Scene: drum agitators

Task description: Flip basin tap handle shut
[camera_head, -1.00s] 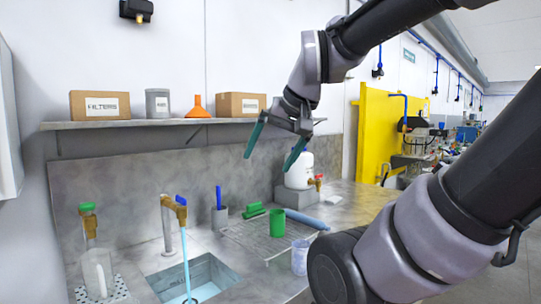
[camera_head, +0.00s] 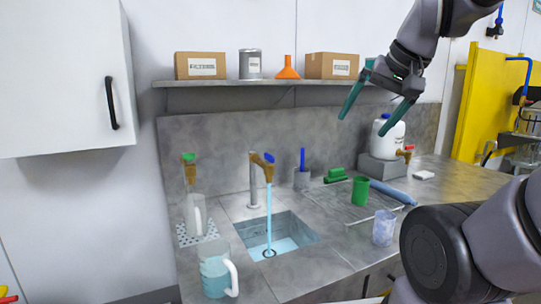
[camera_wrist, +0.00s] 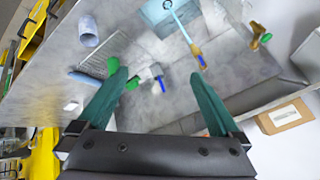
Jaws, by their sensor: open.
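The basin tap (camera_head: 262,162) is brass on a grey post, with a blue handle (camera_head: 269,158) on top. A stream of water (camera_head: 269,210) runs from it into the sunken basin (camera_head: 300,232). In the wrist view, the tap (camera_wrist: 195,50) and its blue handle (camera_wrist: 202,63) show beyond my right finger, with the basin (camera_wrist: 180,18) above. My gripper (camera_head: 370,116) is open and empty, held high below the shelf's right end, well right of the tap and apart from it. Its green fingers (camera_wrist: 158,70) show spread in the wrist view.
A green-handled tap (camera_head: 189,168) stands left over a clear jug (camera_head: 195,215). A blue jug (camera_head: 216,272) stands in front. Right of the basin are a green cup (camera_head: 360,190), a clear cup (camera_head: 383,228) and a white canister (camera_head: 388,137). A shelf (camera_head: 210,98) and cabinet (camera_head: 60,80) hang above.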

